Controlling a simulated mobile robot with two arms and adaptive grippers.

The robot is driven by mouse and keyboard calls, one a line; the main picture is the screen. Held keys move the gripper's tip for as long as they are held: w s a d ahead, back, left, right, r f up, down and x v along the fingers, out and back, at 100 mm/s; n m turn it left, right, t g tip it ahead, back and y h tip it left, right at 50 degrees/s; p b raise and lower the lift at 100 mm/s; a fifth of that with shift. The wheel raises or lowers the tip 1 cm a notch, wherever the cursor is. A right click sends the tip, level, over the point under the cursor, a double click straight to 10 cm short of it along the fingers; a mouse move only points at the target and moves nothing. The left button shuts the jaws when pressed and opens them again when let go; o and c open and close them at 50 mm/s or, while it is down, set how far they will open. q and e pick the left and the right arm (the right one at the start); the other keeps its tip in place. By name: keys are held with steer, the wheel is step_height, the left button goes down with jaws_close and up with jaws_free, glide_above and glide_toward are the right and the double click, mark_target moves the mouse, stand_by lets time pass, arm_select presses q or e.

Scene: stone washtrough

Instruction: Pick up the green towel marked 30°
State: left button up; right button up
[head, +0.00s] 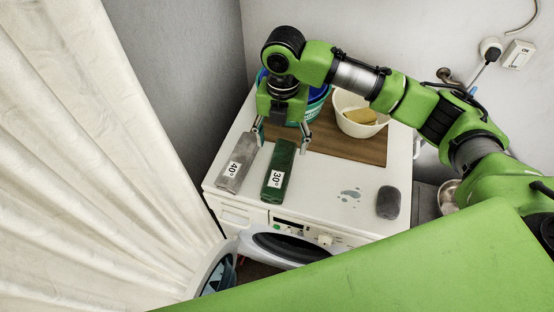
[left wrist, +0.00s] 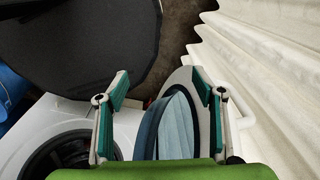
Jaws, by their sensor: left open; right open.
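The green towel (head: 278,172) is a rolled or folded dark green bundle with a white 30° label, lying on top of the white washing machine. A grey towel (head: 237,163) marked 40° lies just to its left. My right gripper (head: 282,138) is open and points down over the far end of the green towel. Its fingers are spread, one near the grey towel's far end, one at the green towel's right side. I cannot tell whether they touch anything. My left gripper (left wrist: 158,82) is open and empty in the left wrist view; it is not visible in the head view.
A brown board (head: 345,145) behind the towels carries a white bowl (head: 362,128) and a teal tub partly behind my gripper. A dark grey stone-like object (head: 388,202) lies at right on the washing machine (head: 320,205). The machine's door (head: 212,268) stands open beside a cream curtain (head: 90,170).

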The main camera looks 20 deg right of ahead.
steer(key=p, duration=0.1)
glide_above(280, 166)
steer(key=s, duration=0.1)
step_height(280, 166, down, 7)
steer(key=shift+d+r, duration=0.1)
steer(key=shift+r, duration=0.05)
steer(key=shift+f, duration=0.25)
steer(key=shift+w+f+p, duration=0.3)
steer(key=shift+f+p, duration=0.3)
steer(key=shift+p, duration=0.1)
steer(key=f+p, duration=0.1)
steer(key=f, duration=0.2)
steer(key=shift+w, duration=0.2)
steer(key=shift+w+f, duration=0.1)
steer(key=shift+f, duration=0.35)
steer(key=c, duration=1.3)
